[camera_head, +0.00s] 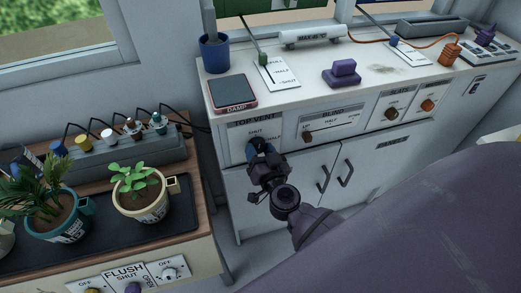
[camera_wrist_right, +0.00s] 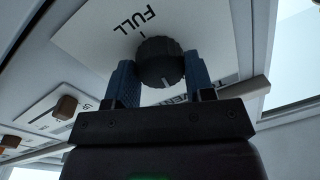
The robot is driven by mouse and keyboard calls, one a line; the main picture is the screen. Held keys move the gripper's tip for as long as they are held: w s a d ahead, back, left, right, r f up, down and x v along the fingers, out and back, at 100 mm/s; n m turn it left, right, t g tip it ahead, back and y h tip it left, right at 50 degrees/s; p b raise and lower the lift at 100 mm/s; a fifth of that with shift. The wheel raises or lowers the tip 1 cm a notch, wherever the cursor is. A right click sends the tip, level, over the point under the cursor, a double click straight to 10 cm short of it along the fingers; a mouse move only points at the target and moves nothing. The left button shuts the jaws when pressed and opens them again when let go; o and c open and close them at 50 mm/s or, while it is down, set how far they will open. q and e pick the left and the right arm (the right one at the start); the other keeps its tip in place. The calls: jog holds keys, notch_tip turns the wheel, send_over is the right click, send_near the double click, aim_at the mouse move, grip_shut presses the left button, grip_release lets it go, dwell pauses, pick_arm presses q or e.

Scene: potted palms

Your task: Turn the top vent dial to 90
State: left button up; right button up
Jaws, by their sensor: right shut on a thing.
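The top vent dial is a dark, ridged knob (camera_wrist_right: 160,62) on a white plate marked FULL, seen upside down in the right wrist view. A pale pointer line on its face points down in that picture, toward the partly hidden VENT lettering. In the head view the TOP VENT panel (camera_head: 254,124) is on the left of the cabinet front, and the dial is mostly hidden by my gripper. My right gripper (camera_head: 261,146) is shut on the dial; its blue fingers (camera_wrist_right: 160,80) sit on either side of it. My left gripper is out of view.
Cabinet door handles (camera_head: 323,178) are below. A potted seedling (camera_head: 140,190) and a palm (camera_head: 58,212) stand on the lower bench at left.

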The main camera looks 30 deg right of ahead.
jog(key=m, duration=0.4)
jog(key=shift+p, duration=0.35)
jog(key=m, duration=0.4)
jog(key=shift+f, duration=0.1)
jog(key=m, duration=0.4)
jog(key=shift+a+m+t+h, duration=0.1)
jog(key=shift+m+t+h, duration=0.2)
jog(key=shift+m+h, duration=0.1)
jog(key=shift+m+b, duration=0.5)
jog(key=shift+m, duration=1.3)
jog(key=shift+m+h, duration=0.3)
jog(key=o, duration=0.9)
jog(key=v, duration=1)
jog(key=shift+s+a+b, duration=0.1)
jog(key=shift+s+b, duration=0.25)
jog(key=shift+s, duration=0.05)
